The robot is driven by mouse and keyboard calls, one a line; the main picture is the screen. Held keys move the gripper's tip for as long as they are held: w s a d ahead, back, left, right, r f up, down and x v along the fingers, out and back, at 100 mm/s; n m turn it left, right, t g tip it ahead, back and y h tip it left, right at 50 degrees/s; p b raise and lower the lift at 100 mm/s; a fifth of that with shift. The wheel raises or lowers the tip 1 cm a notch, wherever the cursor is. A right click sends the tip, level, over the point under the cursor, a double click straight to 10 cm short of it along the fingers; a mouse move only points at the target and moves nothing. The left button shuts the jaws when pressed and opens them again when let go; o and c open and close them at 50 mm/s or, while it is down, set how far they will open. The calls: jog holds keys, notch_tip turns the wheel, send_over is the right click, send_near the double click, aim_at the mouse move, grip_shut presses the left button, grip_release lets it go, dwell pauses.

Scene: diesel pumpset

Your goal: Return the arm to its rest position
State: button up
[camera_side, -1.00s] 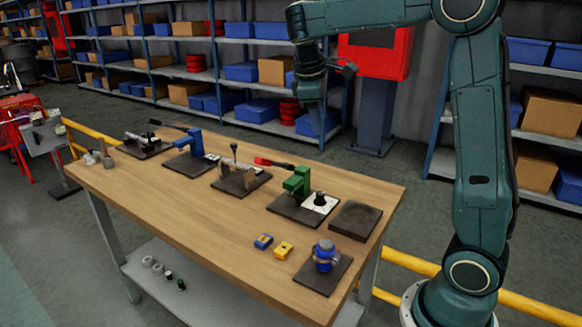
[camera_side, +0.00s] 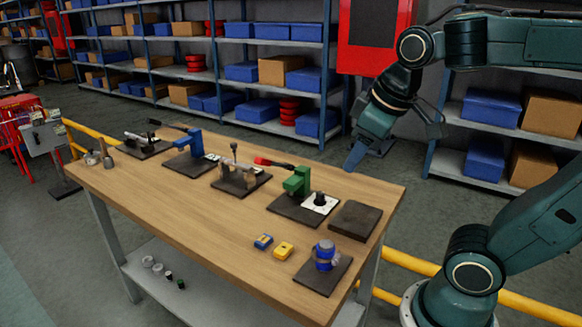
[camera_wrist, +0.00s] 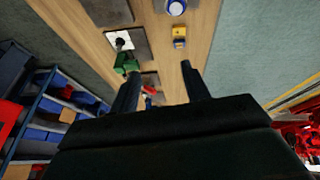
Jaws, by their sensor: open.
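My gripper (camera_side: 354,160) is in the side view, above and behind the right end of the wooden table (camera_side: 150,200), pointing down and to the left. In the wrist view my gripper (camera_wrist: 160,80) shows two dark fingers spread apart with nothing between them. Parts of the table top show beyond the fingers. The green press (camera_wrist: 127,62) and the yellow block (camera_wrist: 179,36) show there too. In the side view my gripper is apart from everything on the table.
Shelves (camera_side: 220,60) and a red cabinet (camera_side: 375,40) stand behind. A yellow rail (camera_side: 410,263) runs beside my base.

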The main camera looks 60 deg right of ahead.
jog(key=s+a+f+m+t+y, duration=0.1)
jog(key=s+a+f, duration=0.2)
jog(key=s+a, duration=0.1)
jog(key=shift+s, duration=0.4)
jog(key=o, duration=0.9)
jog(key=shift+w+r, duration=0.1)
jog(key=shift+w, duration=0.1)
jog(key=shift+o, duration=1.3)
jog(key=shift+w+r+m, duration=0.1)
jog(key=shift+w+m, duration=0.1)
jog(key=shift+m, duration=0.2)
jog(key=w+d+f+m+g, duration=0.1)
jog(key=w+m+g, duration=0.4)
jog(key=w+m, duration=1.2)
jog(key=shift+w+d+f+g, duration=0.3)
jog(key=shift+w+f, duration=0.1)
jog(key=shift+w, duration=0.85)
jog(key=shift+f, duration=0.1)
notch_tip(320, 180, down, 10)
